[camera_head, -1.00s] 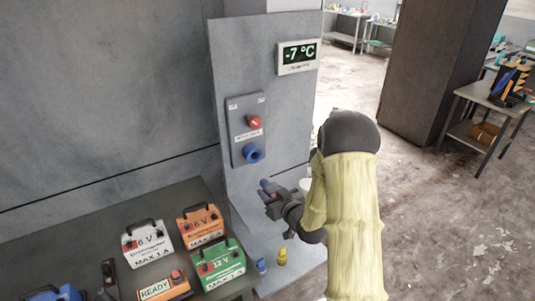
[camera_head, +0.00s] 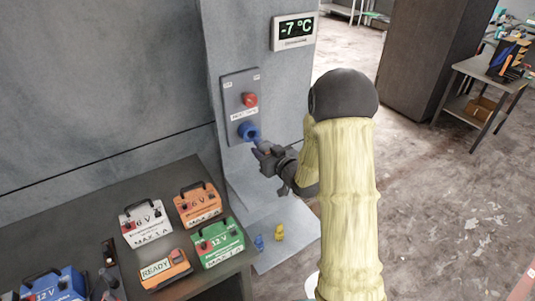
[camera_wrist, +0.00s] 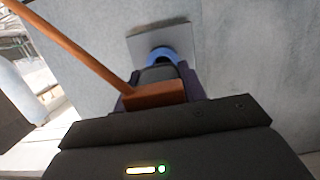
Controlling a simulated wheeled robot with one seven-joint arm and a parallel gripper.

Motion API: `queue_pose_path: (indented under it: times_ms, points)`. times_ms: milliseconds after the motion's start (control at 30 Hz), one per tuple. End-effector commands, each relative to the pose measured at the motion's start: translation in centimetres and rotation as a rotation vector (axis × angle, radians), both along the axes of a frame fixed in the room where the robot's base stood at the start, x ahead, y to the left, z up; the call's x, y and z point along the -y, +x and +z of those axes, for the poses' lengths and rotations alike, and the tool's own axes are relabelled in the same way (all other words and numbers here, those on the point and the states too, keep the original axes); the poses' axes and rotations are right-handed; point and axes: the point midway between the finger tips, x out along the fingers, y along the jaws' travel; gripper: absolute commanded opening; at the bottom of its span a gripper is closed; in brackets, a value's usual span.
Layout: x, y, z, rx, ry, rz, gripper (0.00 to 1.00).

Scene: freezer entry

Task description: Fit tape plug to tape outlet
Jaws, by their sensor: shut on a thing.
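The blue round outlet (camera_head: 248,131) sits low on a grey wall panel, below a red knob. My gripper (camera_head: 264,152) is shut on a blue plug (camera_head: 256,142) and holds it at the outlet's lower right. The plug's tip is close to the outlet; I cannot tell whether they touch or whether it is inserted. In the wrist view, the outlet's blue rim (camera_wrist: 162,54) shows just beyond the dark jaws, which hide most of the plug. A brown block (camera_wrist: 155,94) with a long brown strip lies across the jaws.
The panel (camera_head: 238,88) has a red knob (camera_head: 249,99) above the outlet. A -7 °C display (camera_head: 294,31) is higher up. Several battery boxes stand on the dark table (camera_head: 120,190) at left. A yellow plug (camera_head: 279,232) and another blue plug (camera_head: 259,243) stand below my arm.

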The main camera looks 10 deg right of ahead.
Motion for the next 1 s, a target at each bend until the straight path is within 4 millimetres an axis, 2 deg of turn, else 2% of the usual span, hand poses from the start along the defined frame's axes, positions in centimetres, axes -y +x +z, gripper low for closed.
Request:
queue_pose_path:
  times_ms: [333, 1000]
  points:
    - [-0.7, 2.1, 0.0, 0.001, -0.001, 0.0, 0.14]
    - [-0.7, 2.3, 0.0, 0.002, 0.0, 0.0, 0.14]
